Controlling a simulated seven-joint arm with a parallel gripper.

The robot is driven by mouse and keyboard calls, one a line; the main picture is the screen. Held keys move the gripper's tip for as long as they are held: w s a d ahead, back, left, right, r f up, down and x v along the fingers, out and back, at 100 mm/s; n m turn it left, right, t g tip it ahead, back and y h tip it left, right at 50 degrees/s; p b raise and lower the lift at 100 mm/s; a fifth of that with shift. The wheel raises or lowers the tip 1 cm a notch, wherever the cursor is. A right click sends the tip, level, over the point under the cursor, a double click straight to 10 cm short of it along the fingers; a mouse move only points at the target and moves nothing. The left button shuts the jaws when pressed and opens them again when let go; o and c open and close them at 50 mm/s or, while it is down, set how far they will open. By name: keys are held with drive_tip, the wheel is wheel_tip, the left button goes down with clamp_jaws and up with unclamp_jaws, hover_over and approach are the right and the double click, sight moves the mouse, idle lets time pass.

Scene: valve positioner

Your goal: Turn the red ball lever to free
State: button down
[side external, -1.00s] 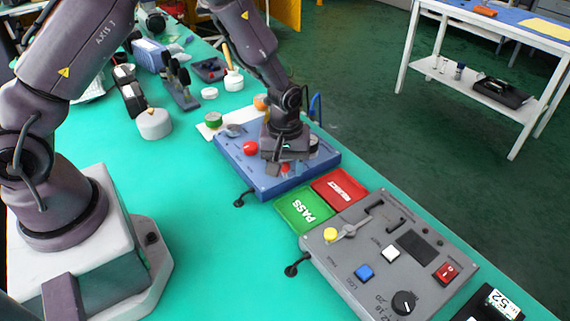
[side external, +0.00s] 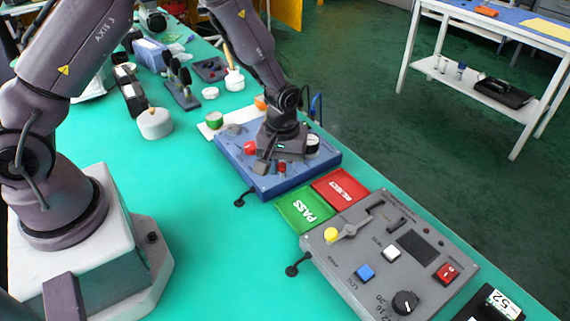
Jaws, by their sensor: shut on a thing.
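The blue valve unit (side external: 262,186) lies on the green bench. My gripper (side external: 272,167) points down over its front part, with its fingers low at the panel. Between and beside the fingers a small red piece (side external: 282,168) shows, which looks like the ball of the red ball lever; my gripper is shut on it. The lever's arm and pivot are hidden by the fingers and wrist. Any "free" marking is too small or hidden to read.
A white-faced gauge (side external: 312,143) stands right of my wrist. Green PASS (side external: 303,209) and red (side external: 340,187) plates lie in front, then a grey control box (side external: 350,270) with a yellow ball lever. A white lidded pot (side external: 155,124) stands left.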

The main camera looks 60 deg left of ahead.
drive_tip(key=m, duration=0.1)
drive_tip(key=s+m, duration=0.1)
drive_tip(key=shift+a+m, duration=0.3)
drive_tip(key=shift+a, duration=0.05)
drive_tip(key=m, duration=0.1)
drive_tip(key=a+m, duration=0.1)
drive_tip(key=m, duration=0.1)
drive_tip(key=shift+s+a+m, duration=0.1)
drive_tip(key=shift+s+m, duration=0.2)
drive_tip(key=shift+s, duration=0.1)
drive_tip(key=m, duration=0.1)
drive_tip(key=a+m, duration=0.1)
drive_tip(key=m, duration=0.1)
drive_tip(key=shift+s+a, duration=0.15)
drive_tip(key=shift+s, duration=0.1)
drive_tip(key=shift+a+m, duration=0.25)
drive_tip(key=shift+m, duration=0.5)
drive_tip(key=shift+a+m, duration=0.25)
drive_tip(key=shift+m, duration=0.5)
drive_tip(key=c, duration=1)
unclamp_jaws()
drive_tip(key=shift+o, duration=0.2)
